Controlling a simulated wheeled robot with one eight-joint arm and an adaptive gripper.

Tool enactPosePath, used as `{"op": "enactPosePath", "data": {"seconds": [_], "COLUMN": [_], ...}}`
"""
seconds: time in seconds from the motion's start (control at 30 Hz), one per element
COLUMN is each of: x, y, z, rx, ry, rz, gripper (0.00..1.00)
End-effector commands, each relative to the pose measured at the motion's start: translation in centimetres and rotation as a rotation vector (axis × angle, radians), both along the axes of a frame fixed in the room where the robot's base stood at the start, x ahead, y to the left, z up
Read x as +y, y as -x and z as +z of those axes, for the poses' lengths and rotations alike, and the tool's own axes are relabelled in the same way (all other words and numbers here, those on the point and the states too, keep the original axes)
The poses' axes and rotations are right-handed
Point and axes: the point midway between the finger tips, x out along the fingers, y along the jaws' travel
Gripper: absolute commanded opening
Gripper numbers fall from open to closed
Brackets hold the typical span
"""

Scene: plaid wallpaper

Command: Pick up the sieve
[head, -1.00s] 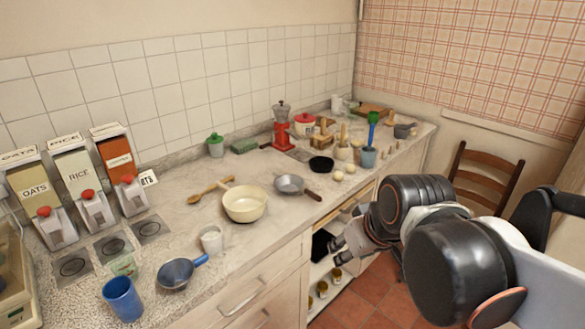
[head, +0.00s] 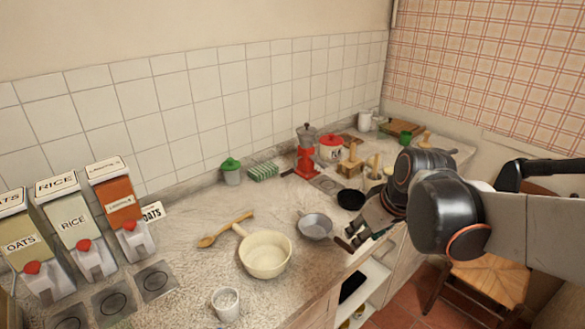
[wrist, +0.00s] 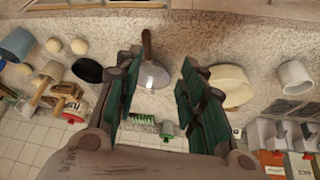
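The sieve appears to be the round grey metal pan-like item (head: 315,226) with a dark handle, lying on the counter right of the cream bowl; its mesh is too small to make out. In the wrist view the grey item (wrist: 152,76) lies between my fingers, its brown handle pointing up the picture. My gripper (head: 357,232) is open and empty, just right of it in the head view and partly hiding the handle. The spread fingers also show in the wrist view (wrist: 160,65). I cannot tell how high they are above the counter.
A cream bowl (head: 266,254) and a wooden spoon (head: 226,230) lie left of it. A white cup (head: 226,304) is at the front. The counter left of the spoon is fairly clear.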

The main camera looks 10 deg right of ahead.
Motion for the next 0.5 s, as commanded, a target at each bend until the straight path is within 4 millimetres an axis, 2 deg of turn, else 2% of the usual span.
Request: {"op": "enactPosePath", "data": {"seconds": [0.5], "x": [-1.2], "y": [-5.1], "z": [-0.5], "rx": [0.048], "ry": [-0.007], "rz": [0.155], "gripper": [0.37]}}
